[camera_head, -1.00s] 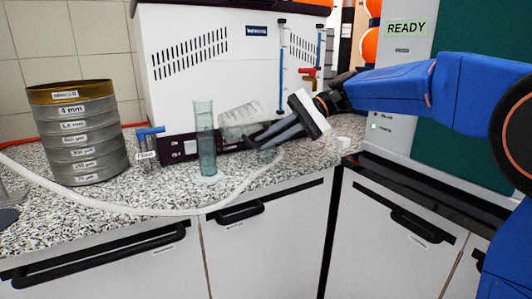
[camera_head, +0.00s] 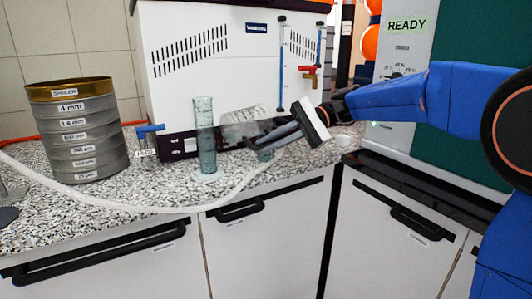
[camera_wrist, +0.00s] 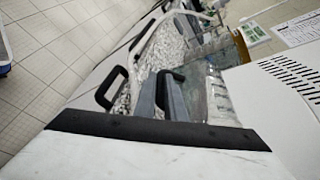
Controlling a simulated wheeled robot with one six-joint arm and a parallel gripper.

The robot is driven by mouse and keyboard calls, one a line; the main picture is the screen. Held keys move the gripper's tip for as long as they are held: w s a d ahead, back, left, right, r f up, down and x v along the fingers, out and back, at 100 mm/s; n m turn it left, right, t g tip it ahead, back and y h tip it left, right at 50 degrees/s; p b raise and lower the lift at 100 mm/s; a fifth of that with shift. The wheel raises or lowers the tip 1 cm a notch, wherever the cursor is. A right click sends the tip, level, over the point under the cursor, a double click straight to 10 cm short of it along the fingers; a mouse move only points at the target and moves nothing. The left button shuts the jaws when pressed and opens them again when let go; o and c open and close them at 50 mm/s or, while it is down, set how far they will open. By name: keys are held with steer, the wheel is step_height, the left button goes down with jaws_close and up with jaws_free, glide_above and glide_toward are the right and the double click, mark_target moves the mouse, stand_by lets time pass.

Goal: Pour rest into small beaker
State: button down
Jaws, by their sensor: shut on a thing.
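My gripper (camera_head: 262,140) is shut on a clear glass beaker (camera_head: 238,126), which it holds tilted above the worktop. In the wrist view the dark fingers (camera_wrist: 172,95) lie against the large clear glass (camera_wrist: 212,92). A small beaker (camera_head: 266,154) stands on the worktop just below the fingers, partly hidden by them. Whether anything flows from the held beaker, or what is in it, cannot be told.
A tall measuring cylinder (camera_head: 206,140) stands close to the left of the held beaker. A white hose (camera_head: 150,209) runs along the worktop front. A white machine (camera_head: 215,75) stands behind.

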steer(key=shift+w+r+g+y+p, duration=0.1)
steer(key=shift+r+g+y+p, duration=0.45)
steer(key=shift+y, duration=0.35)
stand_by(0.8)
steer(key=shift+f, duration=0.15)
